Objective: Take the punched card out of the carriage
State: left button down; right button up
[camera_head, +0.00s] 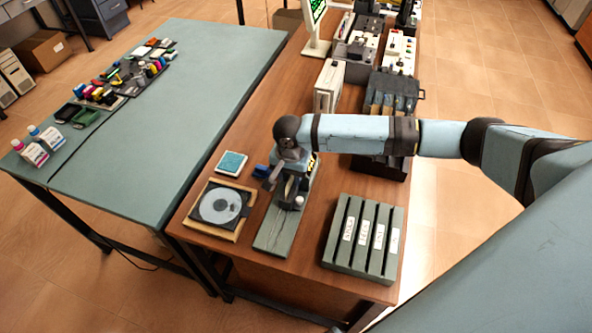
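My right arm comes in from the right. Its gripper (290,190) points down over a long grey-green strip-shaped base (272,240) on the brown table, which looks like the carriage. The wrist hides the middle of this base. I cannot make out the punched card; it may be hidden behind the gripper. I cannot tell whether the fingers are open or shut. A small blue item (262,171) is just left of the gripper. My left gripper is not in view.
A grey slotted holder with labels (345,228) stands right of the base. A disc on a tan board (222,206) and a teal square pad (232,163) lie to the left. A beige box (328,86) and dark machines stand behind. The green table (150,150) has free room.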

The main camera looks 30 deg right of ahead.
jog(key=shift+f, duration=0.5)
jog(key=shift+c, duration=0.2)
grip_shut()
jog(key=shift+r, duration=0.15)
